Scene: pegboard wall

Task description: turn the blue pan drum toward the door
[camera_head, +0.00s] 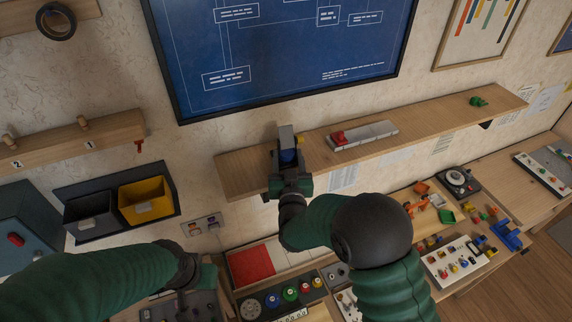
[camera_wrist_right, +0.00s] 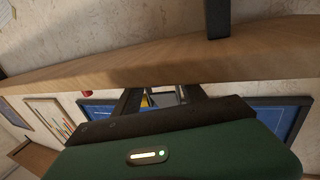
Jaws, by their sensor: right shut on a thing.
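The blue pan drum (camera_head: 288,157) is part of a small dark grey device (camera_head: 286,136) at the left end of the wooden wall shelf. My right gripper (camera_head: 287,172) reaches up to it from the front and is shut on the drum, hiding much of it. In the right wrist view, the fingers of my right gripper (camera_wrist_right: 163,97) stand below the shelf edge in the picture, with small grey and yellow parts between them. My left gripper (camera_head: 195,285) is low at the left, over the bench; its fingertips cannot be made out. I cannot make out a door.
The wooden shelf (camera_head: 400,133) carries a grey strip with a red part (camera_head: 340,137) and a small green object (camera_head: 478,101). Below are bins (camera_head: 146,199), a red-and-white panel (camera_head: 251,263) and a bench with several control boxes. A blueprint (camera_head: 280,55) hangs above.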

